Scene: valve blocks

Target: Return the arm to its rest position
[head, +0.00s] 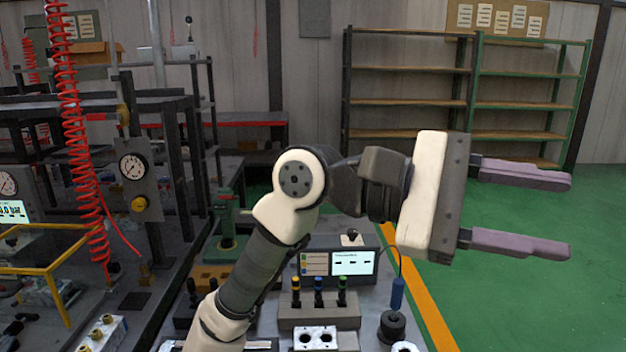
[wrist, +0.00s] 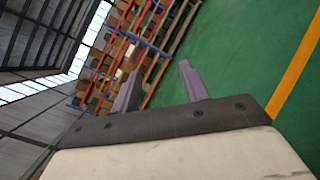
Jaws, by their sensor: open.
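My gripper (head: 568,216) is raised above the right edge of the workbench in the head view and points to the right, over open floor. Its two purple fingers are spread apart with nothing between them. My arm rises from the bottom of the head view and bends at a white joint. In the wrist view my gripper (wrist: 157,80) is open and empty, with green floor and distant shelving beyond it.
On the bench below stand a display box (head: 352,262), a block with several coloured-top tools (head: 318,312) and a silver valve block (head: 315,338). A red coiled hose (head: 66,95) hangs at left. Empty shelves (head: 410,105) stand at the back. The green floor (head: 520,290) at right is clear.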

